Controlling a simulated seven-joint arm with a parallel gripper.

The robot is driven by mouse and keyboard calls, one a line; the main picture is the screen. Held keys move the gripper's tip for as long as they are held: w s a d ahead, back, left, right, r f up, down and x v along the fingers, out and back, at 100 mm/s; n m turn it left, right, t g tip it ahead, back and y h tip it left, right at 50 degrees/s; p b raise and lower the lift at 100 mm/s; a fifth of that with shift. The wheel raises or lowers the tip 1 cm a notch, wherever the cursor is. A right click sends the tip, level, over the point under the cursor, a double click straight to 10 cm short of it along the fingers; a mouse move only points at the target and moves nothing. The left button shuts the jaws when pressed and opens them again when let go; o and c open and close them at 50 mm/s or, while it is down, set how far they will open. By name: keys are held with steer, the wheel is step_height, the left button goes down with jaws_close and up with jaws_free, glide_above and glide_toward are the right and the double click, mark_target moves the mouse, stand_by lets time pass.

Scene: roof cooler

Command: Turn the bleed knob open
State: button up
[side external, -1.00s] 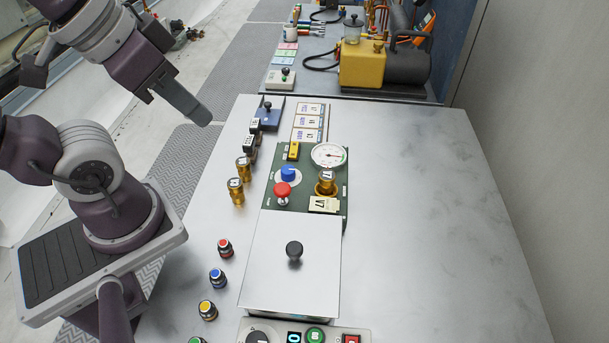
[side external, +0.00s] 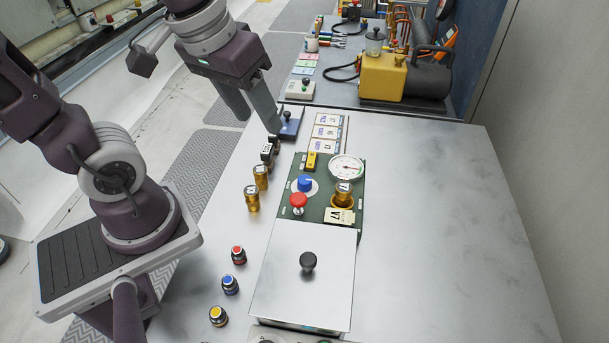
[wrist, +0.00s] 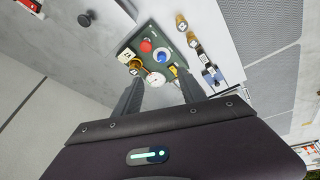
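The green panel (side external: 331,217) lies on the grey table and carries a blue knob (side external: 305,184) on a white dial, a red mushroom knob (side external: 298,201), a yellow piece (side external: 311,160), a round gauge (side external: 347,167) and a brass fitting (side external: 342,197). I cannot read which control is labelled bleed. My gripper (side external: 259,122) is open and empty, above the table's far left part, beyond the panel and apart from it. In the wrist view the blue knob (wrist: 166,57) and red knob (wrist: 146,46) show ahead of the fingers (wrist: 160,75).
Brass cylinders (side external: 256,188) and dark labelled pieces (side external: 268,153) stand left of the panel. A metal cover with a black knob (side external: 308,262) lies in front of it. Coloured caps (side external: 230,285) line the left. A blue block (side external: 288,125) is near my fingers. The table's right side is clear.

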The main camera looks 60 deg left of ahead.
mark_target(304, 179)
steer(key=w+f+n+g, duration=0.1)
steer(key=w+f+n, duration=0.1)
steer(key=w+f, duration=0.1)
steer(key=w+a+f+n+g, duration=0.1)
steer(key=w+f+n, duration=0.2)
steer(key=f, duration=0.2)
steer(key=w+f+n+g, duration=0.1)
steer(key=w+f+n, duration=0.1)
steer(key=f, duration=0.3)
steer(key=shift+w+a+f+n+g+h, duration=0.1)
steer(key=shift+w+a+n+g+h, duration=0.05)
steer(key=shift+w, duration=0.3)
steer(key=shift+w+a+n+g+h, duration=0.15)
steer(key=shift+w, duration=0.25)
step_height(304, 179, down, 7)
steer(key=shift+w, duration=0.15)
jaws_close()
